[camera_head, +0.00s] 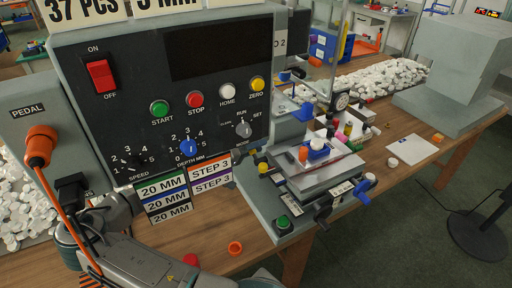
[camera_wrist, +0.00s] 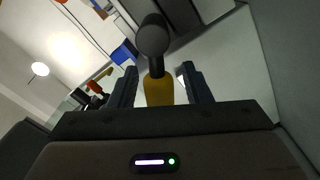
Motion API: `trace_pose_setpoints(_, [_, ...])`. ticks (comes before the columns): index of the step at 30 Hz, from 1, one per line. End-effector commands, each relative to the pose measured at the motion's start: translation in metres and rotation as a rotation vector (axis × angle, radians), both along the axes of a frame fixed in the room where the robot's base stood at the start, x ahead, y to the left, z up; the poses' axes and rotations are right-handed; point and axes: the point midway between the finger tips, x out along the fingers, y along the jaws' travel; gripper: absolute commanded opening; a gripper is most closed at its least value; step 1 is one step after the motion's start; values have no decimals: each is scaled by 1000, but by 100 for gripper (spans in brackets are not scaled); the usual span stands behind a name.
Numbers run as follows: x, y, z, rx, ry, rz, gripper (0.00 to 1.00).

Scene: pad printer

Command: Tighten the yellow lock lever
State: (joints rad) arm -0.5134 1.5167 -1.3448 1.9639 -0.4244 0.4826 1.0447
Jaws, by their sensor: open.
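The yellow lock lever (camera_wrist: 158,91) shows in the wrist view as a yellow grip on a dark round-ended shaft. My gripper (camera_wrist: 160,82) is open, with one finger on each side of the yellow grip. Gaps show between the grip and both fingers.
The control panel (camera_head: 215,100) fills the left of the head view. Orange and red caps lie on the wooden table (camera_head: 225,220). A white card (camera_head: 412,148) lies on the right, with some bare table around it.

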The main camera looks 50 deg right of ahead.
Motion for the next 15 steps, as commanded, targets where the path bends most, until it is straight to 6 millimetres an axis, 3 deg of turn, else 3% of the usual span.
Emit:
trace_pose_setpoints(2, [0, 0, 0, 0, 0, 0, 41])
trace_pose_setpoints(6, [0, 0, 0, 0, 0, 0, 2])
trace_pose_setpoints(15, [-1, 0, -1, -5, -16, -1, 0])
